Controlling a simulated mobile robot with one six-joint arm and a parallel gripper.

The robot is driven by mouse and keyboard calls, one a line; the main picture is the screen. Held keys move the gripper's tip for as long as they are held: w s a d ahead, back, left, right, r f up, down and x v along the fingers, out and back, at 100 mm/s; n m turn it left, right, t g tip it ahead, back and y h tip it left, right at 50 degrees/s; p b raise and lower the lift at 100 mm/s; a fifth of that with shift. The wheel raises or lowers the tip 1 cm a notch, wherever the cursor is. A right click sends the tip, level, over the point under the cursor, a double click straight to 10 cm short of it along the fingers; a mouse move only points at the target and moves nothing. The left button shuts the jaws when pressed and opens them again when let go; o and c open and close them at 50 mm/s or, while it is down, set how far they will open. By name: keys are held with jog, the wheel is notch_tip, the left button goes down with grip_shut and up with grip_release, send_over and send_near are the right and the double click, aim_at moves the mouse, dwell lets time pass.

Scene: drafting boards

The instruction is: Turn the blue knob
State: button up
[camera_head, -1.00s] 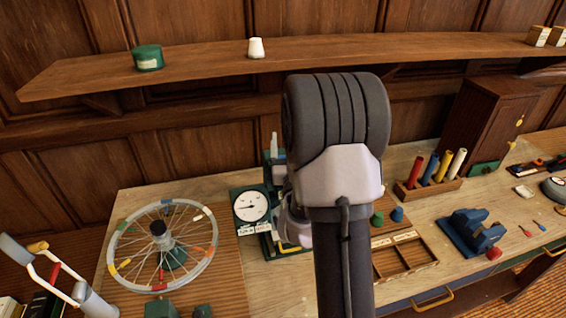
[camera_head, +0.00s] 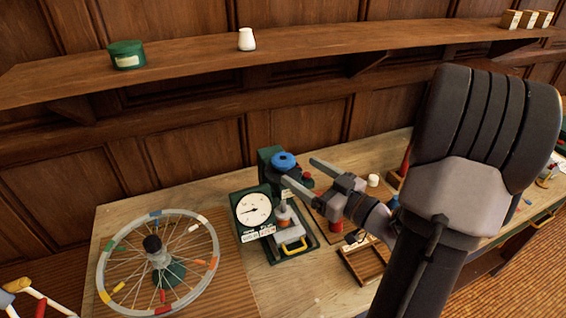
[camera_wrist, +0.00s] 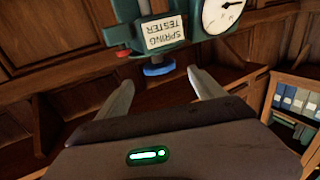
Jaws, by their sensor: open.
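The blue knob (camera_head: 284,161) is a round disc on top of the green spring tester (camera_head: 268,160), which stands on the bench and has a white dial. My gripper (camera_head: 299,168) reaches in from the right, open and empty, with its fingertips close to the knob. In the wrist view, which shows the tester upside down, the blue knob (camera_wrist: 158,69) lies ahead between the two fingertips (camera_wrist: 160,79). I cannot tell whether either finger touches it.
A spoked wheel (camera_head: 211,254) on a stand is left of the tester. A wooden compartment tray (camera_head: 346,273) is to its right. A shelf (camera_head: 200,62) with a green tin (camera_head: 127,55) and a white jar (camera_head: 247,40) runs along the panelled wall above.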

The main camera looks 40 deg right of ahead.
aim_at(283, 158)
jog(key=w, duration=0.5)
jog(key=w+a+b, duration=0.1)
jog(key=w, duration=0.1)
jog(key=shift+w, duration=0.4)
jog(key=c, duration=1.4)
jog(key=shift+o, duration=0.2)
jog(key=shift+h, duration=0.4)
jog(key=shift+f+m+b, duration=0.1)
jog(key=shift+m+b, duration=0.2)
jog(key=shift+b, duration=0.15)
